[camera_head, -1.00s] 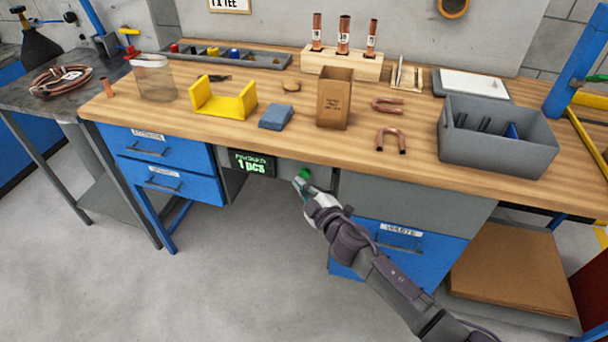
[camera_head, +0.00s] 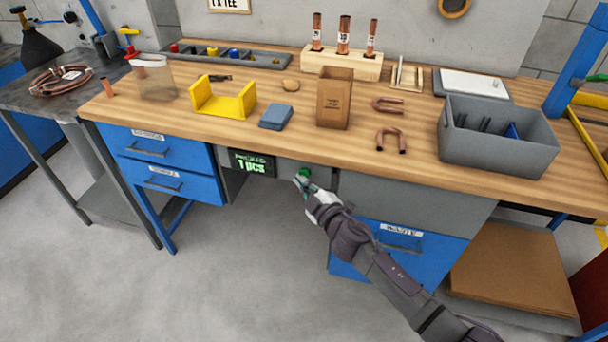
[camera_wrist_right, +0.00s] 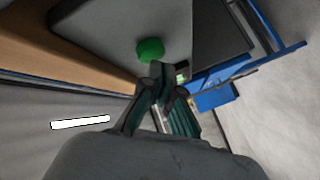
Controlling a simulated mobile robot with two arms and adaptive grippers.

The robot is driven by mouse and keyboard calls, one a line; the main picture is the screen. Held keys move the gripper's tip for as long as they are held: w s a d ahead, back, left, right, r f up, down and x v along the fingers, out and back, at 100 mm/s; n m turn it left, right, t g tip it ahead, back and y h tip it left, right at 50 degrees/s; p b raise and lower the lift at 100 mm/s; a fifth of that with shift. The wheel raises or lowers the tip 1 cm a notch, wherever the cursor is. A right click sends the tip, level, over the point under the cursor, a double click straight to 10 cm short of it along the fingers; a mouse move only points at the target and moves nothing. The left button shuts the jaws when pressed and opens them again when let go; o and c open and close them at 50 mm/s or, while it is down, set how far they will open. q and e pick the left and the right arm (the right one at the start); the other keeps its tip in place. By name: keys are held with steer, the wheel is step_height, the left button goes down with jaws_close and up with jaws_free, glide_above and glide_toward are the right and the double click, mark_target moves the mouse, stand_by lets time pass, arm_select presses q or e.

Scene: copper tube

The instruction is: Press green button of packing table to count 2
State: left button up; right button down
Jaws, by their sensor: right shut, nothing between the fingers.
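The green button (camera_head: 304,173) sits on the grey front panel under the packing table's (camera_head: 240,128) wooden top. It also shows in the right wrist view (camera_wrist_right: 150,50), just beyond my fingertips. The counter display (camera_head: 251,163) left of the button reads "1 pcs" in green. My right gripper (camera_head: 302,183) is shut and empty, with its fingertips right at the button in the head view. In the right wrist view the shut fingertips (camera_wrist_right: 158,68) overlap the button's lower edge. I cannot tell whether they touch it. My left gripper is not in view.
Blue drawers (camera_head: 165,165) are left of the display, and a blue waste drawer (camera_head: 400,245) is below right. On the tabletop stand a cardboard box (camera_head: 334,98), a grey bin (camera_head: 498,150) and bent copper tubes (camera_head: 390,138). The floor in front is clear.

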steer(key=shift+w+d, duration=0.15)
steer(key=shift+w, duration=0.3)
stand_by(0.6)
steer(key=shift+s+a, duration=0.3)
steer(key=shift+s, duration=0.6)
steer(key=s, duration=0.1)
steer(key=s+a+p, duration=0.1)
steer(key=s, duration=0.2)
steer(key=shift+s+a, duration=0.25)
steer(key=shift+s, duration=0.1)
stand_by(0.5)
